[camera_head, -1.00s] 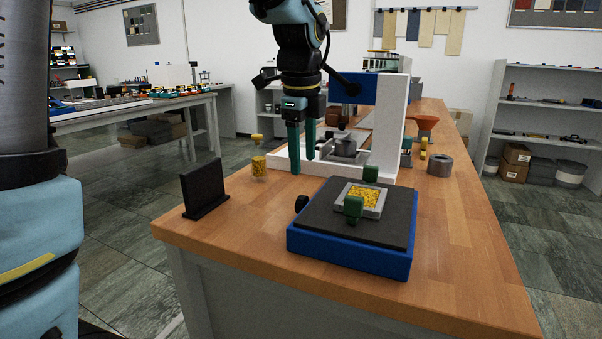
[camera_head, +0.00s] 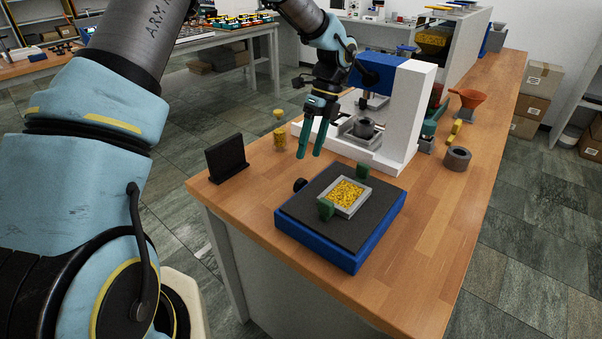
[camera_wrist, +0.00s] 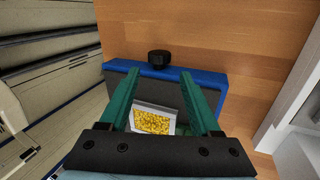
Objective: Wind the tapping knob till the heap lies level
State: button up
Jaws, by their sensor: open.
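The tapping unit is a blue box (camera_head: 375,231) with a dark top plate near the bench's front corner. Its black knob (camera_head: 300,185) sits on its left side; the wrist view shows the knob (camera_wrist: 159,57) beyond the fingertips. A grey square tray (camera_head: 338,209) on the plate holds the heap of yellow granules (camera_head: 346,193), also in the wrist view (camera_wrist: 152,123). I cannot tell whether the heap is level. Green clamps (camera_head: 326,208) stand at two sides of the tray. My gripper (camera_head: 310,153) is open and empty, raised above the bench behind the knob, not touching it.
A black upright plate (camera_head: 226,158) stands left of the unit. A white and blue press (camera_head: 402,110) stands behind it. Bare bench (camera_head: 430,225) lies to the right.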

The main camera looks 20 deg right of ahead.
aim_at(301, 179)
jog(key=p+x, duration=0.2)
jog(key=x, duration=0.7)
jog(key=shift+p, duration=0.35)
grip_shut()
